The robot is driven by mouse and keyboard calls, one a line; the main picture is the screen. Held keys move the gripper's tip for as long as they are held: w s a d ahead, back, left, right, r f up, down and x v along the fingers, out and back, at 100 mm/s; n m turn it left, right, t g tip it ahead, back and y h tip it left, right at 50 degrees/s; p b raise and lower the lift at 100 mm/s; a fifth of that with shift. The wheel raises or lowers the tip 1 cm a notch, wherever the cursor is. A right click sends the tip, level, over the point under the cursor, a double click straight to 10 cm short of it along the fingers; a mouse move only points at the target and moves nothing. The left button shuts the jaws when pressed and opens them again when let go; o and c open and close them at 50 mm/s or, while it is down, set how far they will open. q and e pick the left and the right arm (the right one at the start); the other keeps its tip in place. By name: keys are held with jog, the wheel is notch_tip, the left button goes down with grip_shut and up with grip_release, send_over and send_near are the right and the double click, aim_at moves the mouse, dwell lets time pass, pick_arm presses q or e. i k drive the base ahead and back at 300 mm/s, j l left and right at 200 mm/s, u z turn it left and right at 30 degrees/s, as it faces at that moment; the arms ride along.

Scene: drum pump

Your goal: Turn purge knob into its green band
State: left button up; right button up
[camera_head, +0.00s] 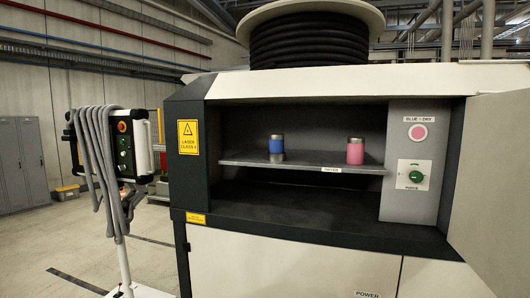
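The purge knob (416,176) is a round green knob on a white plate, low on the grey panel at the right inside the open machine cabinet. A label that seems to read "PURGE" sits below it. Some dark and green marking shows on the plate around the knob, but it is too small to tell where the band lies or where the knob points. Neither of my grippers is in view, and nothing touches the knob.
A pink disc (418,132) sits above the knob under a "BLUE = DRY" label. A shelf (310,164) holds a blue can (276,148) and a pink can (355,151). An open door (497,190) stands right of the knob. A control pendant (123,150) with hoses stands left.

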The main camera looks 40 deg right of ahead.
aim_at(415, 177)
jog(key=k+j+u, duration=0.1)
jog(key=j+u, duration=0.25)
jog(key=z, duration=0.45)
jog(key=j+z, duration=0.1)
jog(key=z, duration=0.75)
jog(key=k+j+z, duration=0.1)
jog(key=z, duration=0.75)
jog(key=k+z, duration=0.1)
jog(key=z, duration=0.35)
